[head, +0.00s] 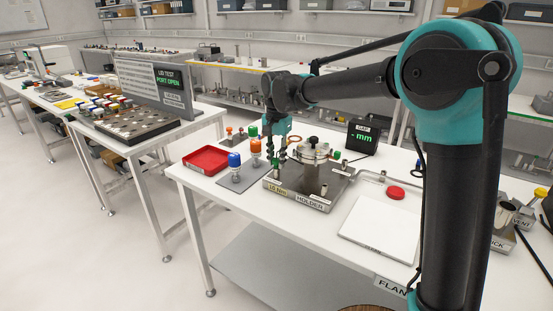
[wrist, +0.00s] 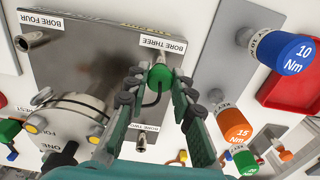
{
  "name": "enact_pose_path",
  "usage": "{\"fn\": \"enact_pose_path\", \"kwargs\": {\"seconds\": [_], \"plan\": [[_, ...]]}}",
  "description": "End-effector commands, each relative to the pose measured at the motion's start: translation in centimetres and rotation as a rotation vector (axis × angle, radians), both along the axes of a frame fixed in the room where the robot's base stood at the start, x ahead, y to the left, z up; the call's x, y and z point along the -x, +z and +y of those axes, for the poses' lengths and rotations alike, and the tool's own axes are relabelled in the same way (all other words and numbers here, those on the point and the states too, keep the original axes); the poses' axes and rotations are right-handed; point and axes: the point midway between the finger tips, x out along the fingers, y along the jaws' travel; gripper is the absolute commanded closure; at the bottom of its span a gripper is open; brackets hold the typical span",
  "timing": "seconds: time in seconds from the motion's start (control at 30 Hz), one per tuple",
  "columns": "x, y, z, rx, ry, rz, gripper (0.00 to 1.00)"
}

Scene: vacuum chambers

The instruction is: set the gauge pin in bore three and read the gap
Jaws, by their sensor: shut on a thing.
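In the wrist view my gripper (wrist: 160,80) is shut on the green round head of the gauge pin (wrist: 160,74). It is over the holder plate (wrist: 95,60), right beside the label BORE THREE (wrist: 163,42). The pin's lower part and the mouth of bore three are hidden, so I cannot tell whether the pin is in the bore. The bore four post (wrist: 34,41) and the bore two post (wrist: 141,145) show bare metal. In the head view my gripper (head: 274,160) is at the holder's (head: 300,199) left side. The gap display (head: 362,137) shows a dash and "mm".
A round bolted flange (wrist: 65,125) stands on the plate. Blue 10 Nm (wrist: 285,54) and orange 15 Nm (wrist: 234,125) keys stand close to my gripper. A red tray (head: 206,159) lies at the left. A white pad (head: 380,228) and red cap (head: 395,192) lie right of the holder.

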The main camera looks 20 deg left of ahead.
Motion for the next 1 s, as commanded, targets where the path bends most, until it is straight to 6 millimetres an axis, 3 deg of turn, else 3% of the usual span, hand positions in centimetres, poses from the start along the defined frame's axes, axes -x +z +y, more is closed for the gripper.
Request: {"fn": "enact_pose_path", "kwargs": {"seconds": [0.3, 0.33, 0.53, 1.0], "plan": [[0.0, -0.24, 0.01, 0.002, 0.0, 0.001, 1.0], [0.0, -0.26, 0.01, 0.002, 0.0, 0.001, 0.75], [0.0, -0.23, 0.0, 0.002, 0.0, 0.001, 0.52], [0.0, -0.2, 0.0, 0.002, 0.0, 0.001, 0.52]]}}
